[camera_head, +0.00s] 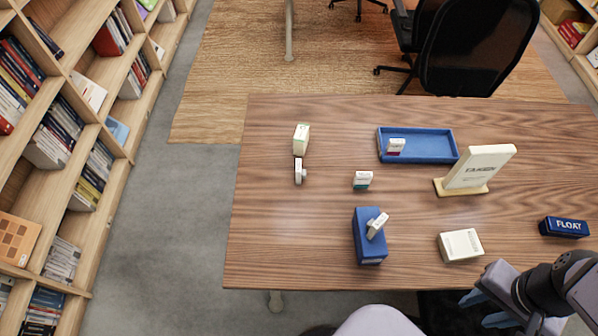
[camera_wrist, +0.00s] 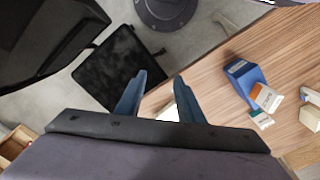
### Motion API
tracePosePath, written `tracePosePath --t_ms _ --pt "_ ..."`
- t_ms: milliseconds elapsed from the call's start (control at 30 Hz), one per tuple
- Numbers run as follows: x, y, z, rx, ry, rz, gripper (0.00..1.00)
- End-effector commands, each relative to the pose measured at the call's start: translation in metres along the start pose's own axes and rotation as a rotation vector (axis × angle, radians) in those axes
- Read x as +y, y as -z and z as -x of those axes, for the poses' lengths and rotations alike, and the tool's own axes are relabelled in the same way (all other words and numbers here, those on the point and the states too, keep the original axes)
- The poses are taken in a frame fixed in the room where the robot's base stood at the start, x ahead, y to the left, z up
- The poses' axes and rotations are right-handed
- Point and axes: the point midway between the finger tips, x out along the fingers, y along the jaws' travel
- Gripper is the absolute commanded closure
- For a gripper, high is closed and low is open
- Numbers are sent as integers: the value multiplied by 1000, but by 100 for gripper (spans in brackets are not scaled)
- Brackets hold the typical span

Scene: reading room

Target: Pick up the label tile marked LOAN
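Several small label tiles are in view; their lettering is too small to read, so I cannot tell which says LOAN. One pale tile (camera_head: 377,225) leans on top of a blue block (camera_head: 369,250); the wrist view shows an orange band on this tile (camera_wrist: 266,98). A tile with a teal band (camera_head: 362,180) stands on the table behind the block. Another tile with a dark reddish band (camera_head: 396,146) is in the blue tray (camera_head: 430,158). My gripper (camera_head: 482,309) is open off the table's near right edge, right of and apart from the tiles; its fingers (camera_wrist: 157,98) show nothing held.
A whitish-green box (camera_head: 301,138) and a small white object (camera_head: 298,171) stand at left. A cream box (camera_head: 460,245) lies near my gripper. A white sign on a stand (camera_head: 480,167) and a dark blue FLOAT block (camera_head: 564,227) are at right. The table's left front is clear.

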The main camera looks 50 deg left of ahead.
Motion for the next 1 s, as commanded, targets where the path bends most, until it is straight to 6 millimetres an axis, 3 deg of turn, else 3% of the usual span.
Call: tracePosePath --t_ms 167,400,433,567,767,867,1000 --pt "0 2 11 5 0 0 66" --pt "0 2 55 10 0 0 66" --pt "1 4 42 5 -27 60 66" --pt "6 20 25 24 -144 291 66" --pt "1 67 4 81 -376 746 66" --pt "-18 102 -2 129 -533 1036 66" --pt "-70 151 -2 219 -782 1448 66"
